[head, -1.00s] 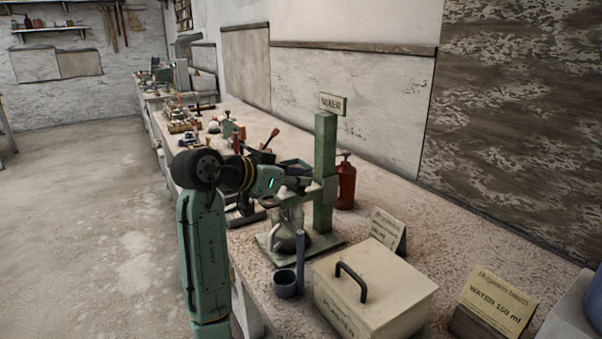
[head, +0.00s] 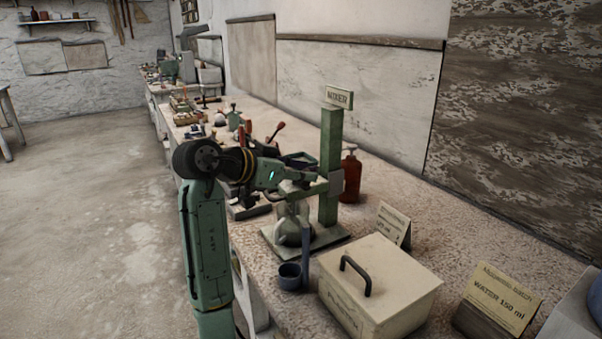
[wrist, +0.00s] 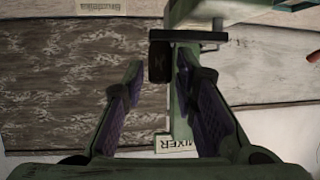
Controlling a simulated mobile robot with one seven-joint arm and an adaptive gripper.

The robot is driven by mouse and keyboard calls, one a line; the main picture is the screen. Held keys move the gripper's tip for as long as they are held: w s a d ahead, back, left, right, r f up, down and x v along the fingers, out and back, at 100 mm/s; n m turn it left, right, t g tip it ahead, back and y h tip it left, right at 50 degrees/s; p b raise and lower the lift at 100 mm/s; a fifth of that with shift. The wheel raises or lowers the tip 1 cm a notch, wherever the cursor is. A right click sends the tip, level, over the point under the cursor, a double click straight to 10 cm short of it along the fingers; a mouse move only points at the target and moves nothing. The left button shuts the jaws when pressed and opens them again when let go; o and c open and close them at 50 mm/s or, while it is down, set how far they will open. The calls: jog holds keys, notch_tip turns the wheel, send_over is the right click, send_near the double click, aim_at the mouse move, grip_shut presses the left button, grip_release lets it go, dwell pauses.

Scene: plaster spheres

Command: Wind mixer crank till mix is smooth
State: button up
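The mixer is a green post (head: 330,165) with a MIXER sign (head: 339,97) on top, standing on a flat base on the bench. A pale see-through jug (head: 290,228) stands on the base below the mixer's arm; its contents are too small to judge. My gripper (wrist: 159,62) is open, with two purple-padded fingers apart. The crank's black knob (wrist: 160,62) lies between the fingertips in the wrist view, with a gap visible on both sides. A dark crank bar (wrist: 205,36) runs right from it. In the head view my gripper is at the mixer's upper arm, and the crank is largely hidden.
A lidded cream box (head: 378,285) and a dark blue scoop-like cup (head: 290,276) stand in front of the mixer. A red-brown bottle (head: 350,178) is just behind the post. A WATER 150 ml card (head: 500,297) stands at right. Tools crowd the bench farther back.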

jog(key=v, duration=1.2)
dwell(0.3)
